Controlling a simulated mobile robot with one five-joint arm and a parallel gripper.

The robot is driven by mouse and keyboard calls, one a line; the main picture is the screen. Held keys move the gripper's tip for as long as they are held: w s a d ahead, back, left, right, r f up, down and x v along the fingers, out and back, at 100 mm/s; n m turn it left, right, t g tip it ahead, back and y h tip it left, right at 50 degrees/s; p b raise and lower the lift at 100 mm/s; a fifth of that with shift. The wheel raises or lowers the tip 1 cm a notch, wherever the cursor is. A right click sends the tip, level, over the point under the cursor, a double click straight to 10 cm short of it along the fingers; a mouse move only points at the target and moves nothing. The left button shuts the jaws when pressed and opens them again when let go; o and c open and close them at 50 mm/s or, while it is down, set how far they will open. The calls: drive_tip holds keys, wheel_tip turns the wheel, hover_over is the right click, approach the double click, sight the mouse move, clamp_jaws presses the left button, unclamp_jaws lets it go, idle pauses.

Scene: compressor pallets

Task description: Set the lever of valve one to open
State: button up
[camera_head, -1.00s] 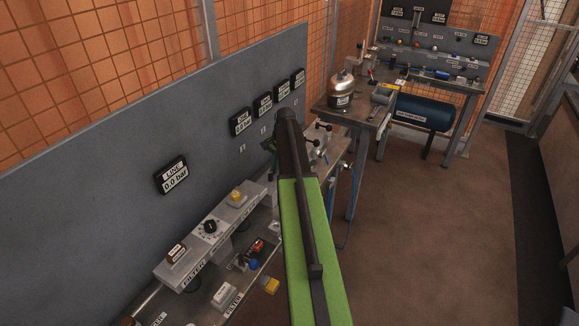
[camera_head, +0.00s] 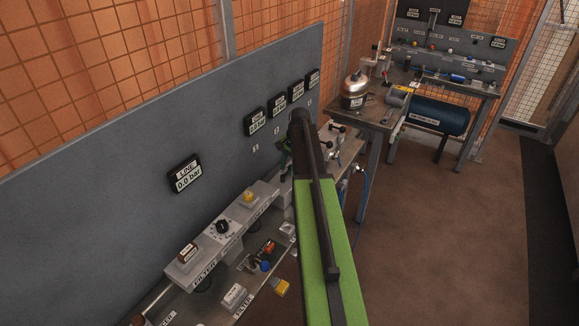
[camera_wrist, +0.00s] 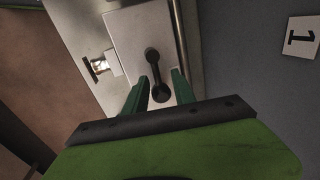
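The black lever of valve one (camera_wrist: 154,68) lies on a pale grey valve block (camera_wrist: 126,27) in the wrist view, beside a plate marked 1 (camera_wrist: 301,36). It runs from a round hub down to a round knob. My gripper (camera_wrist: 159,86) has two green fingers, apart, one on each side of the knob end. Clear gaps show between the fingers and the lever; I cannot tell their height over it. In the head view my arm hides most of valve one, and a bit of my green gripper (camera_head: 285,148) shows beside the arm.
A grey panel (camera_head: 110,190) with several pressure displays rises behind the bench. A filter unit (camera_head: 222,228) and loose parts lie nearer. The brown floor (camera_head: 440,240) at the right is clear.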

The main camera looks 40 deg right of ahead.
drive_tip(key=s+d+r+p, duration=0.1)
drive_tip(key=s+r+p, duration=0.2)
drive_tip(key=r+p, duration=1.4)
drive_tip(key=shift+s, duration=0.15)
drive_tip(key=shift+d, duration=0.1)
